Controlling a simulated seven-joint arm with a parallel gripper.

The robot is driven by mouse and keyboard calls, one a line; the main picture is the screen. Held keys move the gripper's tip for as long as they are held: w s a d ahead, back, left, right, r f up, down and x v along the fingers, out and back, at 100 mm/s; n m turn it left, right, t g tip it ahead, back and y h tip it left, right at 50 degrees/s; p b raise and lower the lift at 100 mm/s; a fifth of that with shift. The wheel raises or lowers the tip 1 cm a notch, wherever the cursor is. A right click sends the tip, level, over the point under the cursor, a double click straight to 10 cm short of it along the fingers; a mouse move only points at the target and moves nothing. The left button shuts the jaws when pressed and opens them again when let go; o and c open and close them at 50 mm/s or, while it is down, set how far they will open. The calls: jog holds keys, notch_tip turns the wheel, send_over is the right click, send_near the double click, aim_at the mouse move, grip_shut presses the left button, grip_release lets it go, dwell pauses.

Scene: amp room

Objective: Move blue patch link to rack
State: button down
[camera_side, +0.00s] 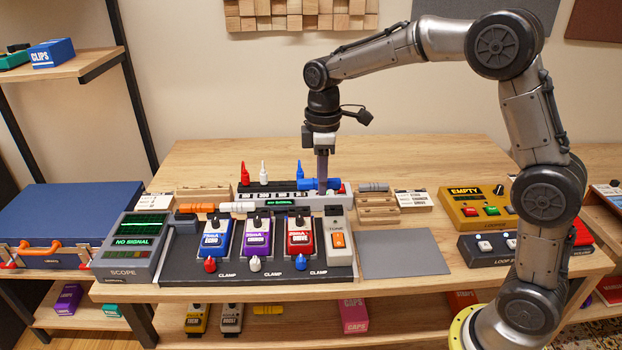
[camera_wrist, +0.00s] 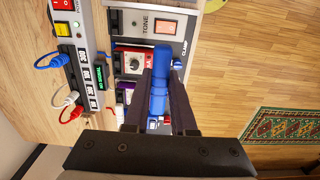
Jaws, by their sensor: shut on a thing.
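My gripper (camera_side: 322,178) points down above the right part of the pedal row and is shut on the blue patch link (camera_side: 311,184). The link lies sideways between the fingers, in front of the power strip. In the wrist view the blue link (camera_wrist: 158,95) shows between my two dark fingers (camera_wrist: 160,78), over the pedalboard near the red pedal. A wooden rack (camera_side: 378,212) with stepped slots stands to the right of the gripper. A grey link (camera_side: 374,187) lies on its top. Whether the blue link touches anything below cannot be told.
The pedalboard (camera_side: 260,272) holds blue, purple and red pedals and a TONE box (camera_side: 337,245). An orange link (camera_side: 197,208) and white link (camera_side: 238,207) lie at left. A grey mat (camera_side: 400,254) is bare. A yellow looper box (camera_side: 478,209) stands right.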

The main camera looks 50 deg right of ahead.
jog(key=shift+w+n, duration=0.15)
jog(key=shift+n, duration=0.35)
jog(key=w+d+f+n, duration=0.1)
jog(key=d, duration=0.2)
jog(key=m, duration=0.2)
send_near(382, 210)
jog(key=shift+f, duration=2.6)
jog(key=shift+f, duration=1.15)
